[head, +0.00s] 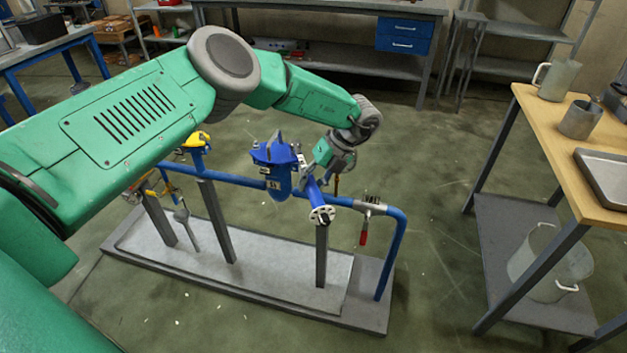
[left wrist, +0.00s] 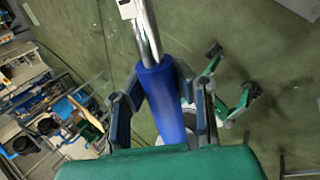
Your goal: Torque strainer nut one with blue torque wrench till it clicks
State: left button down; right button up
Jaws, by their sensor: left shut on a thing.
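My left gripper (head: 328,170) is at the piping skid, just right of the blue strainer (head: 278,180) with its darker blue cover (head: 272,152). In the left wrist view, the left gripper (left wrist: 166,88) is shut around the blue handle of the torque wrench (left wrist: 165,105). The wrench's silver shaft runs away from the gripper toward a pale head at the top edge. The strainer nuts are too small to tell apart, and I cannot tell whether the wrench touches one. My right gripper is not in view.
The skid base (head: 240,270) stands on open floor. A wooden-topped table (head: 545,125) with a jug, a cup and a tray stands at the right.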

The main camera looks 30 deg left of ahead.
pick_arm(q)
jog(key=a+p, duration=0.1)
jog(key=s+m+p, duration=0.1)
jog(key=p, duration=0.1)
jog(key=shift+s+a+r+t+y, duration=0.1)
jog(key=shift+s+a+t+y, duration=0.2)
jog(key=shift+a+t, duration=0.1)
jog(key=shift+w, duration=0.1)
jog(key=shift+m, duration=0.3)
jog(key=a+m+p, duration=0.1)
jog(key=s+a+m+t+p, duration=0.1)
jog(key=p, duration=0.1)
jog(key=shift+s+a+y, duration=0.3)
jog(key=shift+a, duration=0.05)
